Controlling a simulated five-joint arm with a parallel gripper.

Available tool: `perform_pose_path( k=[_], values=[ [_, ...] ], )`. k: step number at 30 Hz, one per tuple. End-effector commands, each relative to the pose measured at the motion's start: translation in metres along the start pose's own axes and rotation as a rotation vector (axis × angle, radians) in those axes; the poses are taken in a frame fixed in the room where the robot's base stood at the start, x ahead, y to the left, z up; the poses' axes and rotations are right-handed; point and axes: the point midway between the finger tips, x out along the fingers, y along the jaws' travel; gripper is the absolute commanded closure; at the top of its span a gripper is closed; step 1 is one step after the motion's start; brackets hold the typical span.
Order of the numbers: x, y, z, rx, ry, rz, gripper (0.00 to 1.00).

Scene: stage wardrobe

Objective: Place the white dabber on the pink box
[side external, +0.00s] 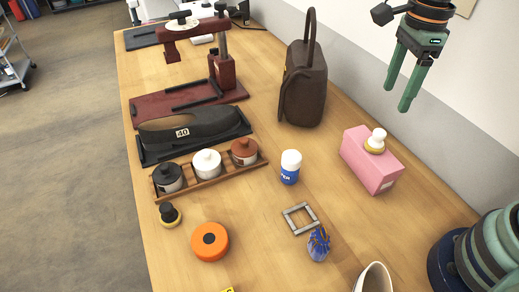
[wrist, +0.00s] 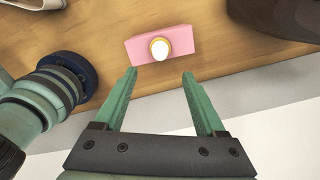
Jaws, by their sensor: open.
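The white dabber (side external: 376,141) has a white knob and a yellowish base. It stands upright on top of the pink box (side external: 368,168), near the middle of its top face. In the wrist view the dabber (wrist: 159,48) shows from above on the pink box (wrist: 184,42), beyond my fingertips. My gripper (side external: 397,98) is open and empty, with green fingers pointing down. It is above and to the right of the box in the side view, apart from both things. The gripper also shows open in the wrist view (wrist: 161,75).
A rack with several lidded jars (side external: 206,162), a dark dabber (side external: 169,214), an orange disc (side external: 210,241), a white-and-blue bottle (side external: 290,167) and a grey square frame (side external: 300,218) stand left of the box. A brown bag (side external: 303,85) is behind. Bare wood surrounds the box.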

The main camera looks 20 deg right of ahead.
Motion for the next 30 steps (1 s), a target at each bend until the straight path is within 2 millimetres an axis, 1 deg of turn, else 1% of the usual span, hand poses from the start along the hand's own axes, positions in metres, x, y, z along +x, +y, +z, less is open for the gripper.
perform_pose_path(
  k=[2,5,8,11,16,20,24,27,30],
  values=[
    [-0.005,0.000,0.000,-0.005,-0.002,-0.003,0.27],
    [-0.009,0.001,-0.001,-0.062,-0.007,-0.016,0.27],
    [-0.013,0.002,-0.004,-0.210,-0.019,-0.053,0.27],
    [-0.018,0.005,-0.007,-0.436,-0.025,-0.114,0.27],
    [-0.025,0.008,-0.014,-0.865,0.002,-0.233,0.27],
    [-0.029,0.011,-0.019,-1.189,0.061,-0.323,0.27],
    [-0.033,0.013,-0.023,-1.513,0.155,-0.406,0.27],
    [-0.035,0.014,-0.025,-1.696,0.225,-0.446,0.27],
    [-0.036,0.015,-0.027,-1.822,0.279,-0.468,0.27]
  ],
)
